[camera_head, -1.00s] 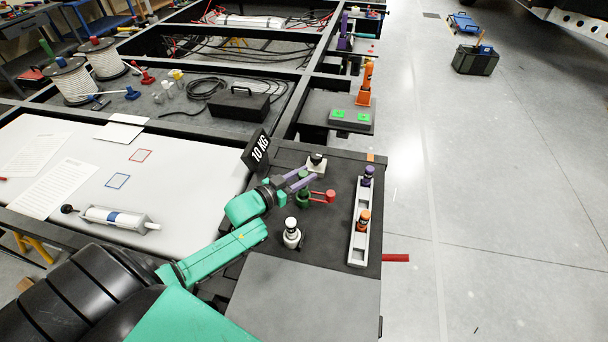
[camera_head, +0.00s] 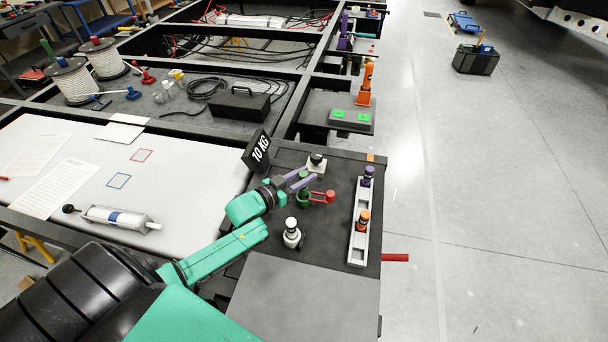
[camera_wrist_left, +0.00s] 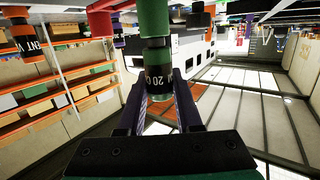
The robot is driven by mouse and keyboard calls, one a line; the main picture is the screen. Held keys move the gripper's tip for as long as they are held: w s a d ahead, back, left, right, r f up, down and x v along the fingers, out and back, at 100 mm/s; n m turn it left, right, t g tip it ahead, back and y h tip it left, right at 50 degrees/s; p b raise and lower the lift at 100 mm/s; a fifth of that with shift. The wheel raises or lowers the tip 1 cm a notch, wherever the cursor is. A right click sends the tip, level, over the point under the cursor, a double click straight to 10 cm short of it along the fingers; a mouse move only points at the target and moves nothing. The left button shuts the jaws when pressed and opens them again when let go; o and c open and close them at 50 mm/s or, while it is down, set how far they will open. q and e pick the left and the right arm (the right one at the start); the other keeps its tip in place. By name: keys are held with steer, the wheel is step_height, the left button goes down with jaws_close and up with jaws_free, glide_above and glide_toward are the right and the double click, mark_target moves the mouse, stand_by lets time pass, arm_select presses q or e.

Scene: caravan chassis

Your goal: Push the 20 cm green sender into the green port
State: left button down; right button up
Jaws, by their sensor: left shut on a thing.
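My left gripper (camera_head: 302,182) is shut on a dark sender with a green band and a label starting "20" (camera_wrist_left: 158,75). The sender is upright between its fingers in the left wrist view, and mostly hidden in the head view. A thick green cylinder (camera_wrist_left: 154,17) stands directly above the sender's dark top, in line with it; I cannot tell whether this is the port or whether they touch. In the head view, a green upright part (camera_head: 303,200) with a red arm is at the fingertips. My right gripper is not in view.
A white rack (camera_head: 359,245) to the right holds a purple sender (camera_head: 368,175) and an orange sender (camera_head: 363,220). A white-topped piece (camera_head: 291,233) stands nearer me, another (camera_head: 316,162) behind the gripper.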

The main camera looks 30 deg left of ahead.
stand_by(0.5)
arm_select(q)
steer(key=shift+f+b, duration=1.6)
steer(key=shift+f, duration=0.6)
steer(key=c, duration=0.5)
jaws_free()
steer(key=v, duration=1.4)
steer(key=shift+s, duration=0.25)
steer(key=shift+a+r, duration=0.15)
